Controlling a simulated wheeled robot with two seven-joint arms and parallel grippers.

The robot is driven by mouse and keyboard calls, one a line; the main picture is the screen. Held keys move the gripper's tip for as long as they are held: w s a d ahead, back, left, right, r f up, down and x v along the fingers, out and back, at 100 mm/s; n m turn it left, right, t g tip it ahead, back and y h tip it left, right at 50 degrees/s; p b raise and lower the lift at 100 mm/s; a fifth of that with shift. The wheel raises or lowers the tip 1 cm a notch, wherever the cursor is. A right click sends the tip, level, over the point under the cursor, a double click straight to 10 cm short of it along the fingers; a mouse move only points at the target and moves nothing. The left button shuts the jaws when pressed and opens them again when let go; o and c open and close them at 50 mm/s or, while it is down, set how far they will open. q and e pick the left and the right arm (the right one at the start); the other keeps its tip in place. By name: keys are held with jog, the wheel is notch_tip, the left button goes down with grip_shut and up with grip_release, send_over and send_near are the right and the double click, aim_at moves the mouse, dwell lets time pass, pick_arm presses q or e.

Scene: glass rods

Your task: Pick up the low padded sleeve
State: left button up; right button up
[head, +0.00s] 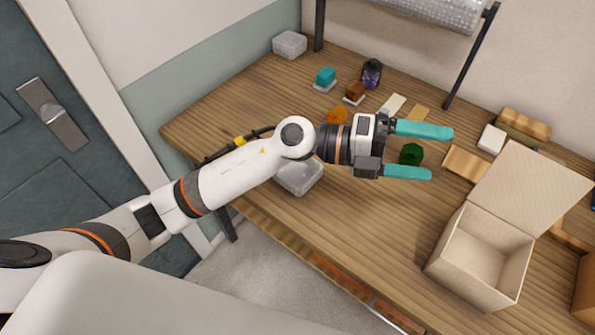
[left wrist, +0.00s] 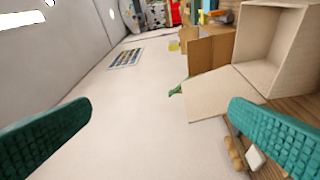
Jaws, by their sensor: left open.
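My left gripper (head: 440,153) is open and empty above the table, its two teal fingers pointing right. In the left wrist view the fingers stand wide apart with nothing between them. No item can be told for sure as the low padded sleeve. A tan ribbed piece (head: 525,123) lies at the back right, beyond the fingertips; it seems to show at the lower right of the left wrist view (left wrist: 236,153). A flat tan piece (head: 465,163) lies just right of the fingers. My right gripper is not in view.
An open cardboard box (head: 458,270) with its lid raised stands on the wooden table (head: 365,235) at right. A dark green item (head: 411,153) shows between the fingers, below them. A white block (head: 491,138) lies behind. A clear container (head: 300,180) is partly under my arm. The front middle is clear.

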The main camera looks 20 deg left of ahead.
pick_arm(q)
notch_tip(320, 180, down, 4)
jog(key=f+m+g+y, duration=0.1)
jog(key=m+g+y, duration=0.1)
jog(key=m+y, duration=0.15)
jog(key=y, duration=1.6)
send_over(298, 174)
notch_tip(298, 174, down, 7)
jog(key=shift+t, duration=0.3)
jog(key=f, duration=0.2)
jog(key=f+p, duration=0.1)
jog(key=f, duration=0.1)
jog(key=f+p, duration=0.1)
jog(key=f, duration=0.1)
jog(key=shift+s+f, duration=0.1)
jog(key=shift+s, duration=0.15)
notch_tip(298, 174, down, 5)
jog(key=shift+w+p, duration=0.15)
jog(key=shift+p, duration=1)
jog(key=shift+f, duration=0.25)
jog(key=c, duration=0.7)
